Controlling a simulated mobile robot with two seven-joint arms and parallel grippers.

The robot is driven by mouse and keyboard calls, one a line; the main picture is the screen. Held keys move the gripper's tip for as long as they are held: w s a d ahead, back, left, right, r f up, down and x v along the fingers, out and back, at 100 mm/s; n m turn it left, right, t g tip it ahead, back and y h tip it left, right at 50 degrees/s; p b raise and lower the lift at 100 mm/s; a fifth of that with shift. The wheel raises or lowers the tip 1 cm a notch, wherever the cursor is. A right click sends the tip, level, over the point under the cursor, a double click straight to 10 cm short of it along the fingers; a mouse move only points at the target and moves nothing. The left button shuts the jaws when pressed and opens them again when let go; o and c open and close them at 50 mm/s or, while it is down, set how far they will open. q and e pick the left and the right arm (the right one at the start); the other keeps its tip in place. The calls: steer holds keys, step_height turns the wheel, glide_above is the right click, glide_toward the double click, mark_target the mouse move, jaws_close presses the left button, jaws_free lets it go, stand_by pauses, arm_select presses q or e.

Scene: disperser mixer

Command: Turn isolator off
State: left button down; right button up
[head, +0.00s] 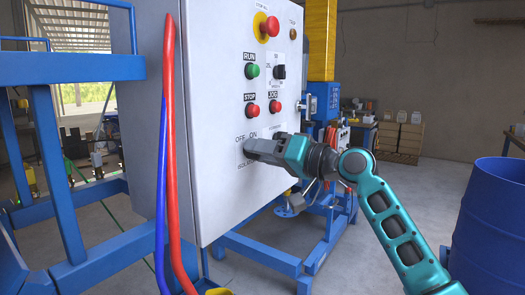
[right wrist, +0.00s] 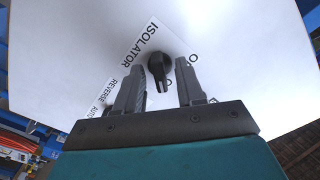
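The isolator knob (right wrist: 159,68) is a black rotary knob on the white control panel (head: 213,95), beside the printed word ISOLATOR. Its narrow grip points down in the right wrist view, toward my gripper. In the head view the gripper hides the knob. My left gripper is not in view.
Above are a red emergency stop (head: 269,26), a green RUN button (head: 252,71), a red STOP button (head: 252,109), a red JOG button (head: 275,106) and a black selector (head: 280,72). Red and blue hoses (head: 172,150) hang at the cabinet's left. A blue drum (head: 490,225) stands right.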

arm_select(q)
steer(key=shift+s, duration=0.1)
arm_select(e)
steer(key=shift+c, duration=0.4)
jaws_close()
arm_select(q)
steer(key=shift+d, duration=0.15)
